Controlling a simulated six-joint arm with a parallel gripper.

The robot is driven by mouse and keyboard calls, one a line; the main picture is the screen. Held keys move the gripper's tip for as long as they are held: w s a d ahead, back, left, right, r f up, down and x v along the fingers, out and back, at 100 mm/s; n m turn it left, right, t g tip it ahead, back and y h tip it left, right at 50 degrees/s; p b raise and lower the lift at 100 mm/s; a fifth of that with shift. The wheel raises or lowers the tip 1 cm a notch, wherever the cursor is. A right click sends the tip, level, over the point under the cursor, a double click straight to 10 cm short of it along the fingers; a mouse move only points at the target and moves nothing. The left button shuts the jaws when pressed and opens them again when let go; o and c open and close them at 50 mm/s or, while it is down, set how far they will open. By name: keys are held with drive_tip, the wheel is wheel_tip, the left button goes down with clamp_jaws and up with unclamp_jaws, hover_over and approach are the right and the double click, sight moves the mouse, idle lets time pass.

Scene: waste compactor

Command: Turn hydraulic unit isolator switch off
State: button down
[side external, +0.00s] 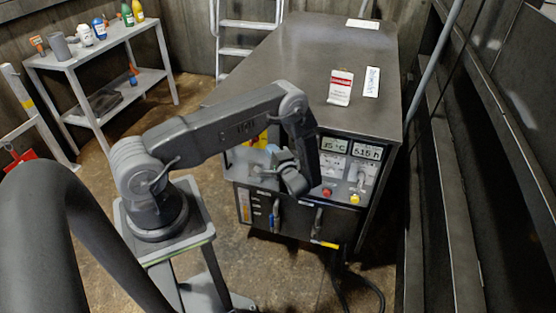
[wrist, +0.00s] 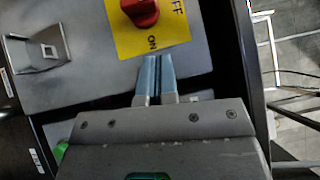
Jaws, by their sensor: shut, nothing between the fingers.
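The isolator switch is a red rotary knob (wrist: 140,10) on a yellow plate (wrist: 179,28), at the top of the wrist view and cut off by its edge. The plate carries the word ON below the knob and part of OFF to its right. My gripper (wrist: 156,58) is shut and empty, its blue-grey fingertips over the lower edge of the plate, just below the knob. I cannot tell whether they touch the plate. In the side view my gripper (side external: 271,150) is at the cabinet's left front, and yellow parts of the plate (side external: 262,138) show behind it; the knob is hidden.
A metal hasp-like bracket (wrist: 42,52) stands out left of the plate. The cabinet front (side external: 338,185) also has displays, a red button (side external: 327,192), a yellow button (side external: 354,198) and handles. A shelf with bottles (side external: 75,60) stands at the left.

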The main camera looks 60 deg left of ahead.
sight(255, 141)
drive_tip(key=shift+s+a+r, duration=0.1)
drive_tip(key=shift+s+a, duration=0.4)
drive_tip(key=shift+a, duration=0.3)
drive_tip(key=shift+s+a+r, duration=0.1)
drive_tip(key=shift+s+a, duration=0.35)
drive_tip(key=shift+a, duration=0.4)
drive_tip(key=shift+s+a+r, duration=0.1)
drive_tip(key=shift+s+a, duration=0.4)
drive_tip(key=shift+a, duration=0.3)
drive_tip(key=shift+s+a+r+n+h, duration=0.3)
drive_tip(key=shift+s+a, duration=0.05)
drive_tip(key=shift+a, duration=0.05)
